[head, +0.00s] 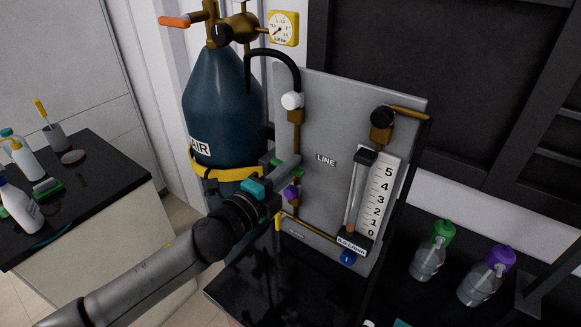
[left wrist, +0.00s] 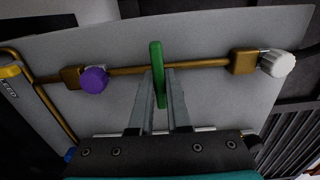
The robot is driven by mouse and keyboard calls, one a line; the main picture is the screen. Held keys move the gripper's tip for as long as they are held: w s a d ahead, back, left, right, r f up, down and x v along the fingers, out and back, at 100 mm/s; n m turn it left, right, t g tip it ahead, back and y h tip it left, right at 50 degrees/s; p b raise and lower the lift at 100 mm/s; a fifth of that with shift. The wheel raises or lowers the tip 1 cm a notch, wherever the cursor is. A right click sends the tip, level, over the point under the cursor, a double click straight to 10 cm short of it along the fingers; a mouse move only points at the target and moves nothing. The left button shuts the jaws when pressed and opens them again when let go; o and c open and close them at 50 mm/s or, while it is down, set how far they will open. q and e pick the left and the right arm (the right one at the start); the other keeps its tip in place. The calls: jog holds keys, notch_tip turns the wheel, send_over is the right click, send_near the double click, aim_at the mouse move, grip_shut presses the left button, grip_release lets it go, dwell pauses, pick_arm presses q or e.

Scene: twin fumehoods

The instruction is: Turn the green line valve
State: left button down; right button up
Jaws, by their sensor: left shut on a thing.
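The green line valve is a green lever handle on the brass pipe of the grey LINE panel (head: 335,120). In the left wrist view the green handle (left wrist: 157,62) stands across the pipe (left wrist: 205,66), between the finger tips. My left gripper (head: 292,168) reaches the panel from the left and is shut on the handle; it also shows in the left wrist view (left wrist: 162,90). In the head view the fingers hide most of the handle. My right gripper is not in view.
On the same pipe are a white knob (head: 292,100) above and a purple knob (head: 291,192) below. A flowmeter (head: 374,190) stands to the right. A blue AIR cylinder (head: 222,105) is behind left. Capped bottles (head: 428,262) stand at the right.

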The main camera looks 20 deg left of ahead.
pick_arm(q)
jog(key=c, duration=0.9)
grip_release()
jog(key=shift+b+v, duration=1.35)
jog(key=shift+v, duration=6.25)
